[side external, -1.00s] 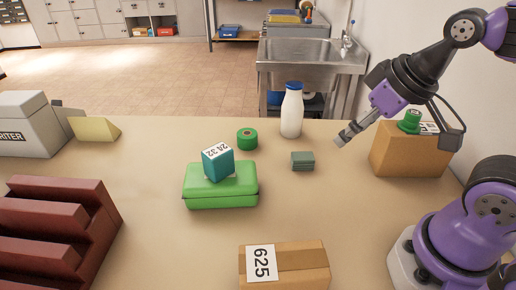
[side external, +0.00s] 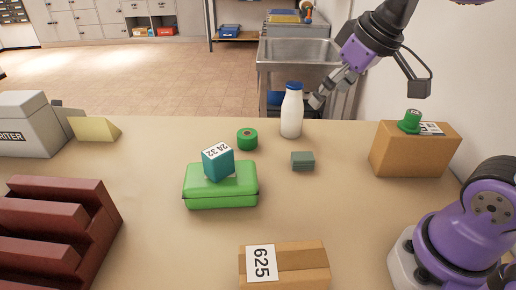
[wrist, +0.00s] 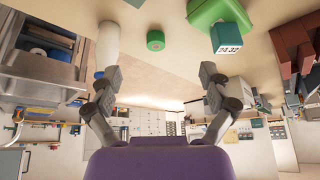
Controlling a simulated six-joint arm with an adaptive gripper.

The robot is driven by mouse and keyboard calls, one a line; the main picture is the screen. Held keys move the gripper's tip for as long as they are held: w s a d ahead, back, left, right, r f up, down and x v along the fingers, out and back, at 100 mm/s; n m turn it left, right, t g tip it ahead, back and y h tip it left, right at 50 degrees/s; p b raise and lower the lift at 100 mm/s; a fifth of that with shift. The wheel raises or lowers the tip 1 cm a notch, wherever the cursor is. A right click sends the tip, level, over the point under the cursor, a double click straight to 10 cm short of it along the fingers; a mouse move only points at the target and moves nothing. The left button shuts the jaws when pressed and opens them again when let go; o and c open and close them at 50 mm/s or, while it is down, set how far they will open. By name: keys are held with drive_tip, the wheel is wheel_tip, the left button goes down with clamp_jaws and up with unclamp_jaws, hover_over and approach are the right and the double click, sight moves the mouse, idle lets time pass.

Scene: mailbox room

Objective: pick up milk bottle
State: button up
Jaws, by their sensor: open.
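The milk bottle (side external: 292,112) is white with a blue cap and stands upright near the back edge of the table. My gripper (side external: 318,100) is open, just to the right of the bottle in the side view, at about the height of its upper half. In the wrist view, the bottle (wrist: 108,42) appears upside down at the upper left, near the left finger and outside the gap between the fingers. The open gripper (wrist: 160,72) has nothing between its fingers. I cannot tell whether the finger touches the bottle.
A green tape roll (side external: 247,139) lies left of the bottle, and a small grey-green block stack (side external: 302,161) sits in front. A green case (side external: 221,194) bears a teal box (side external: 217,161). Cardboard boxes stand at right (side external: 410,152) and front (side external: 305,268). A sink (side external: 292,52) is behind.

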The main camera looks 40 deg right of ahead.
drive_tip(key=w+d+r, duration=0.2)
drive_tip(key=w+d, duration=0.2)
drive_tip(key=w, duration=0.4)
drive_tip(key=n+g, duration=0.1)
drive_tip(key=n, duration=0.1)
approach(295, 85)
drive_tip(key=x, duration=0.2)
drive_tip(key=shift+y, duration=0.3)
drive_tip(key=x, duration=0.4)
drive_tip(key=shift+w+f, duration=0.2)
drive_tip(key=shift+w, duration=0.15)
drive_tip(key=x, duration=0.6)
drive_tip(key=shift+s+d, duration=0.2)
drive_tip(key=shift+d, duration=0.1)
clamp_jaws()
